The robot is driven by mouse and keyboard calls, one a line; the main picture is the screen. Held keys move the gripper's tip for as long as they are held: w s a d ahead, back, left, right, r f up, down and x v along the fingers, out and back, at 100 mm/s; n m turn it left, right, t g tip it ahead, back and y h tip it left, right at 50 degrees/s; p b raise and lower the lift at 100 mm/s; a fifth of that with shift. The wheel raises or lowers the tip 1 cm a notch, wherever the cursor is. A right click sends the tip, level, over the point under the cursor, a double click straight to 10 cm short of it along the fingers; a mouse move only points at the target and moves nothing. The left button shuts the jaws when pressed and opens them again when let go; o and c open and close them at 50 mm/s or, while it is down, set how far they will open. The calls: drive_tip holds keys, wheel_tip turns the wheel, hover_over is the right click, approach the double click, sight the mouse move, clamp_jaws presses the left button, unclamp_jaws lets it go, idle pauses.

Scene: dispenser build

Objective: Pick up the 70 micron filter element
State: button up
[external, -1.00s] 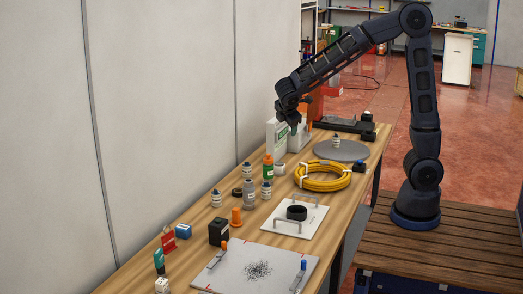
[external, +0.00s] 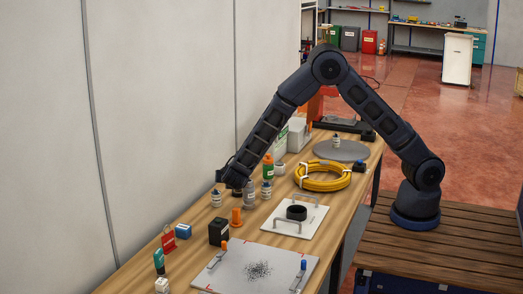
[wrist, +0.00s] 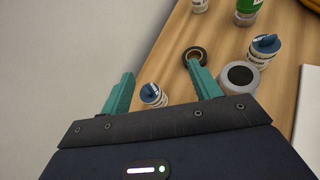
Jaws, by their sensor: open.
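Several small white cylinders with blue tops and labels stand on the table. The labels are too small to read, so I cannot tell which is the 70 micron filter element. One cylinder (wrist: 152,96) shows between my fingers in the wrist view; it seems to be the left cylinder (external: 216,199) in the external view. Another (wrist: 263,52) stands to the right, also seen in the external view (external: 267,190). A third (external: 336,141) is on the grey round plate. My gripper (wrist: 158,72) is open and empty, above the left cylinder; contact is not visible.
A black ring (wrist: 195,56) lies close to my right finger, beside a grey round-topped container (wrist: 240,78). The wall (external: 165,110) borders the table's left.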

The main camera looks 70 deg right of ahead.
sight(215, 194)
drive_tip(key=a+f+n, duration=0.1)
drive_tip(key=f, duration=0.1)
drive_tip(key=w+a+f+n+t, duration=0.1)
drive_tip(key=f, duration=0.1)
drive_tip(key=w+a+f+n, duration=0.1)
drive_tip(key=a+f, duration=0.1)
drive_tip(key=shift+w+f+t, duration=0.15)
drive_tip(key=shift+w+t, duration=0.1)
drive_tip(key=shift+t, duration=0.15)
drive_tip(key=shift+f+x, duration=0.2)
drive_tip(key=shift+x, duration=3.45)
drive_tip(key=shift+s+d, duration=0.1)
drive_tip(key=shift+s, duration=0.1)
drive_tip(key=c, duration=1.1)
